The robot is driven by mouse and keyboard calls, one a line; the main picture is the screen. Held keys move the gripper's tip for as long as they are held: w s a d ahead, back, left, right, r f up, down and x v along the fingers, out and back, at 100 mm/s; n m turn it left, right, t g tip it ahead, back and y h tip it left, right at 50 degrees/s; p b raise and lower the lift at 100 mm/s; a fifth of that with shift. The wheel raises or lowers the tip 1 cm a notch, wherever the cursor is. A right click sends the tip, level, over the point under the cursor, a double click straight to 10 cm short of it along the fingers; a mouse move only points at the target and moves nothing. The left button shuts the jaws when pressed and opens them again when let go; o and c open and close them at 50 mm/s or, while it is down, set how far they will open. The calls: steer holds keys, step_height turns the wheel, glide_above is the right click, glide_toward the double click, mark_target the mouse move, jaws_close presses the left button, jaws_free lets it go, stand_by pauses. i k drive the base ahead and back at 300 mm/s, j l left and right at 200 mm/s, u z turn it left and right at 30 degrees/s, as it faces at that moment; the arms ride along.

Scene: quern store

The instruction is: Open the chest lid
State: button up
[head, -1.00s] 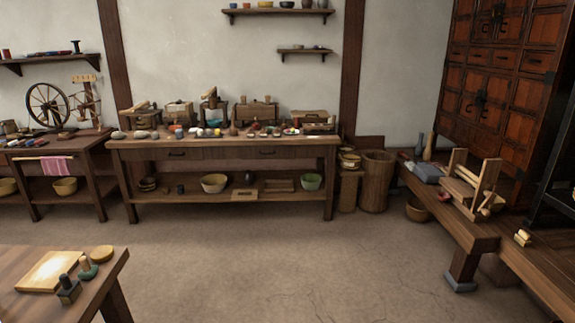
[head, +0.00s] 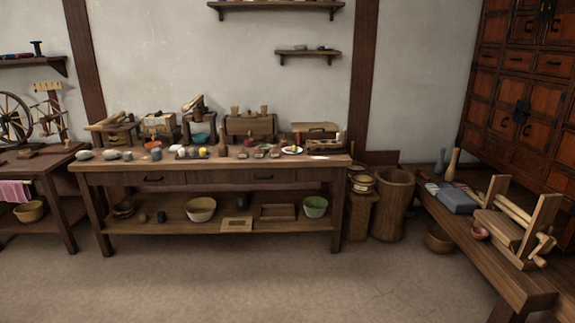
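My gripper is not in view. No single thing is plainly the chest; several small wooden boxes stand at the back of the long workbench (head: 290,165). A brown chest-like box (head: 250,127) stands right of the bench's middle, with short upright pieces on top; its top looks shut. A lower, wide wooden box (head: 315,128) is to its right, near the bench's right end, with small things in front of it. A small pale box (head: 158,124) stands toward the left. Their lids are too small to make out clearly.
The floor (head: 230,285) before the bench is clear. A tall barrel (head: 392,205) and a basket stand (head: 360,205) are right of the bench. A low platform (head: 480,265) with a wooden frame device (head: 520,225) runs along the right, below a red-brown cabinet (head: 525,90).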

mark_target(314, 127)
steer(key=i, duration=2.6)
steer(key=i+j+z, duration=0.15)
steer(key=i, duration=1.05)
steer(key=i+z, duration=0.15)
steer(key=z, duration=0.25)
